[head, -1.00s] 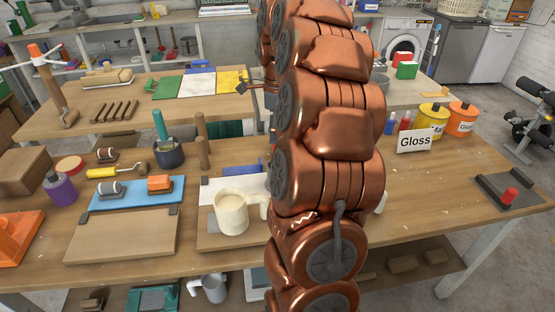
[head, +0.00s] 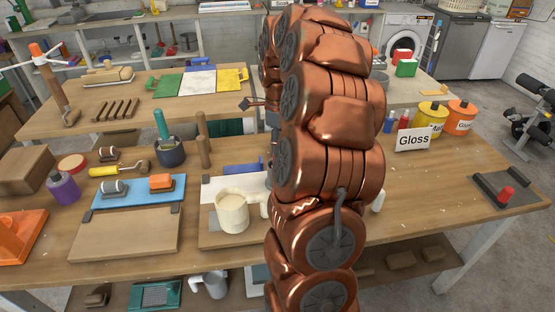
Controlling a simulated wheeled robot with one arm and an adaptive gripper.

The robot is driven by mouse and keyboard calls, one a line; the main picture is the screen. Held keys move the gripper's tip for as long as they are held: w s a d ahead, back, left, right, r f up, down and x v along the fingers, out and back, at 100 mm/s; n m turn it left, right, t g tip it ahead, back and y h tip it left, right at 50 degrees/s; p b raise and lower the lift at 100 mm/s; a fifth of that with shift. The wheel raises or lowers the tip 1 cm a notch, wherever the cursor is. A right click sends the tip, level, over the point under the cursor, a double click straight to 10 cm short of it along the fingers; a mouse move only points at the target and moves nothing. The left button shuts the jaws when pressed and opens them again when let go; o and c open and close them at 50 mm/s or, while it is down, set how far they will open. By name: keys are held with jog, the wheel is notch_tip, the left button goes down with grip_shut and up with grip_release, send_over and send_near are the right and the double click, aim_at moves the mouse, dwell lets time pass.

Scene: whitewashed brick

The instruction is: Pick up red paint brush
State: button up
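No red paint brush can be made out for certain. A small upright red item (head: 404,121) stands beside a blue one behind the "Gloss" sign on the right of the workbench; I cannot tell if it is a brush or a bottle. A short red piece (head: 506,194) sits in a dark tray (head: 487,188) at the bench's right end. My copper arm rises through the middle and hides much of the bench. A small dark part of my gripper (head: 249,104) shows left of the arm above the bench's far side; its fingers are mostly hidden.
A blue mat (head: 137,191) bears rollers or brushes. The bench's right half is mostly clear.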

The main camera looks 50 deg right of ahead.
grip_shut()
jog(key=shift+r, duration=0.15)
